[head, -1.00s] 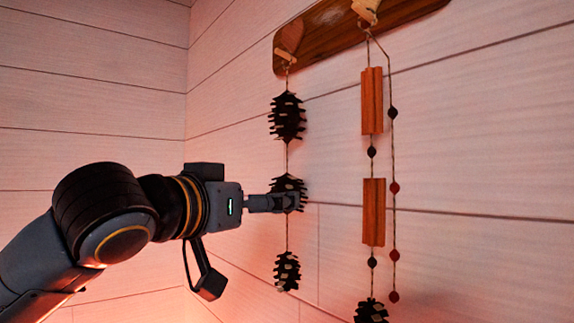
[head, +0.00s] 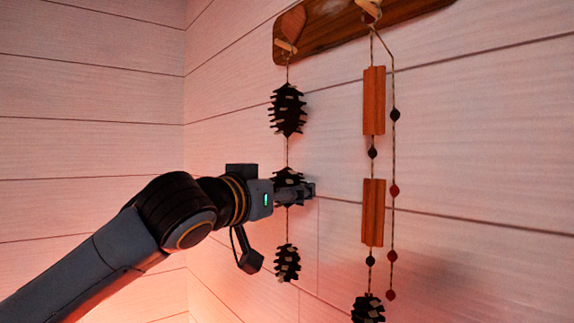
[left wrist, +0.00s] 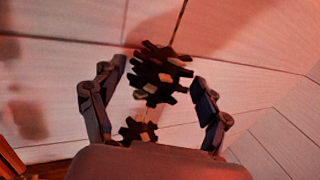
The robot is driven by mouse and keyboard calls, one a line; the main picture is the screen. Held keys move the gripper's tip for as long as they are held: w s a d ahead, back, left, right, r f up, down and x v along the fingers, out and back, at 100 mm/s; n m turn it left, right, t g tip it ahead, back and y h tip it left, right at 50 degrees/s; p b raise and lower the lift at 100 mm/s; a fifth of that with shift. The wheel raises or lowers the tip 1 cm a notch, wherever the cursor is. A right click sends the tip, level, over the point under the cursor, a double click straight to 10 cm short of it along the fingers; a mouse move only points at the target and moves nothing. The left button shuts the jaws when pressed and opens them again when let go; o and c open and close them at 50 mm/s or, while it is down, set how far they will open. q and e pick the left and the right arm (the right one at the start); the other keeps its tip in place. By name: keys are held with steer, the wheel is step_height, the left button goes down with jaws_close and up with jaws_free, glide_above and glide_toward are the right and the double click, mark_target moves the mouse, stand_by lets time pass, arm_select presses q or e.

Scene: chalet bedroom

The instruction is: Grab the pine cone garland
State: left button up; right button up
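The pine cone garland hangs on a string from the left peg of a wooden wall rack, with dark cones one above another; its top cone (head: 287,109) and bottom cone (head: 287,262) show in the head view. My left gripper (head: 308,190) is at the middle cone and partly covers it; its fingertips reach just past the cone. In the left wrist view my left gripper (left wrist: 158,76) is open, with one finger on each side of a garland cone (left wrist: 160,80). I cannot tell whether the fingers touch it. Another cone (left wrist: 138,130) is partly hidden by the gripper body.
The wooden rack (head: 345,40) is fixed to the pale plank wall (head: 470,150). Right of the garland hangs another one with orange wooden blocks (head: 373,212), beads and a cone (head: 368,308). A wall corner stands at left, with free room before it.

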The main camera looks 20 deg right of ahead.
arm_select(q)
steer(key=c, duration=0.9)
steer(key=shift+c, duration=0.2)
